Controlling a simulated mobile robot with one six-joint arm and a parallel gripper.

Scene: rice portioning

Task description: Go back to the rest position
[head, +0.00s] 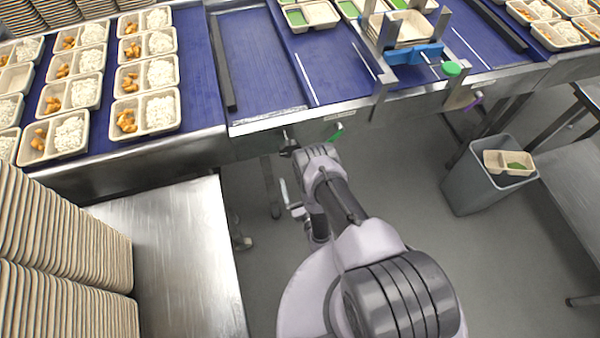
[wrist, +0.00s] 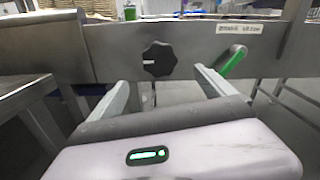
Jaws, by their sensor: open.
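My gripper (wrist: 160,77) is open in the wrist view, its two pale fingers spread apart with nothing between them. A black round knob (wrist: 158,58) on the steel side of the conveyor shows beyond the fingers, apart from them as far as I can tell. A green-handled lever (wrist: 233,62) shows just beyond the right finger. In the head view my arm reaches from the bottom middle up toward the front edge of the conveyor (head: 262,60). The fingers are hard to make out there, around the wrist end below the conveyor edge.
Filled trays (head: 147,113) of rice and orange food stand on the left belt. A blue-clamped fixture (head: 412,54) sits at upper right. A grey bin (head: 478,185) holds a tray (head: 497,158).

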